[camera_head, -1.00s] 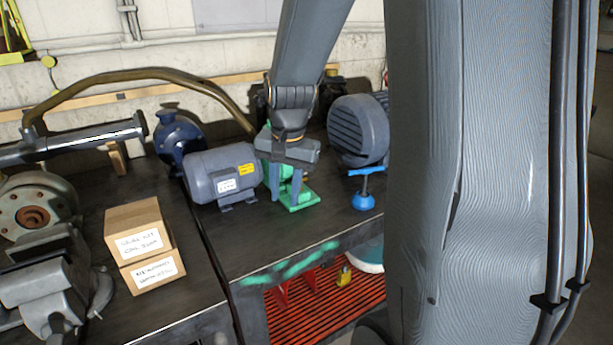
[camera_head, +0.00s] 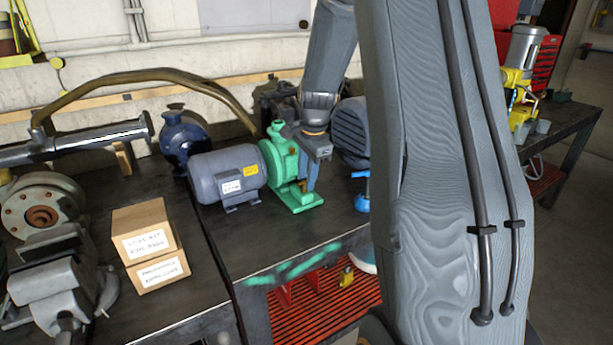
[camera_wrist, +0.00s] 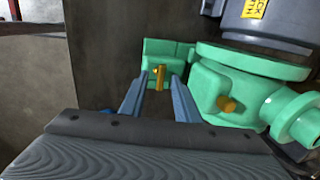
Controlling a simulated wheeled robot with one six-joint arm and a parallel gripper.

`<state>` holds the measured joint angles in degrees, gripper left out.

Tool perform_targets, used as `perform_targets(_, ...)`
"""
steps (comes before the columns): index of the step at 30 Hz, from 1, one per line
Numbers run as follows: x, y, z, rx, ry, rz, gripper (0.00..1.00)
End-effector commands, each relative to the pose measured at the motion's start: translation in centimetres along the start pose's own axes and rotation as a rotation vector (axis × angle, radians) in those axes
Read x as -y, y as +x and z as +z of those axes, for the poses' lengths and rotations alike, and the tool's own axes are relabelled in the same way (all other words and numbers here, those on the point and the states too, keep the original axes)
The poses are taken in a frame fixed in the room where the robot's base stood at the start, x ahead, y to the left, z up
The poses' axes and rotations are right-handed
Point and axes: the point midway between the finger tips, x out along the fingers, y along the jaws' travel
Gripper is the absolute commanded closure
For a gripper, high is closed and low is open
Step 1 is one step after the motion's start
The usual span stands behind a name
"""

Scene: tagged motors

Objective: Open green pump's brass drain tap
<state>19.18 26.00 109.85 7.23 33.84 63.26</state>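The green pump (camera_head: 280,160) stands on the dark bench, joined to a grey motor (camera_head: 228,178). In the wrist view its green casing (camera_wrist: 255,65) fills the right side. A small brass tap (camera_wrist: 158,77) stands out in front of a green block. A second brass fitting (camera_wrist: 228,104) sticks out of the casing; I cannot tell for sure which is the drain tap. My gripper (camera_wrist: 157,88) is open and empty, with the first brass piece seen between its fingers and a gap on each side. In the head view my gripper (camera_head: 312,184) points down just right of the pump.
Another grey motor (camera_head: 350,130) with a blue part (camera_head: 361,192) below it stands close to the right of my gripper. Two cardboard boxes (camera_head: 150,245), a vise (camera_head: 62,280) and a dark blue pump (camera_head: 183,140) are to the left. The bench front is clear.

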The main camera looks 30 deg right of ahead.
Motion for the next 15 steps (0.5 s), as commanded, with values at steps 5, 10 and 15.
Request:
perform_targets(5, -0.02, 0.50, 0.03, 0.000, -0.001, 0.000, 0.71)
perform_targets(10, -0.02, 0.49, 0.03, 0.000, -0.001, 0.000, 0.71)
perform_targets(15, -0.02, 0.48, 0.02, 0.000, -0.001, 0.000, 0.98)
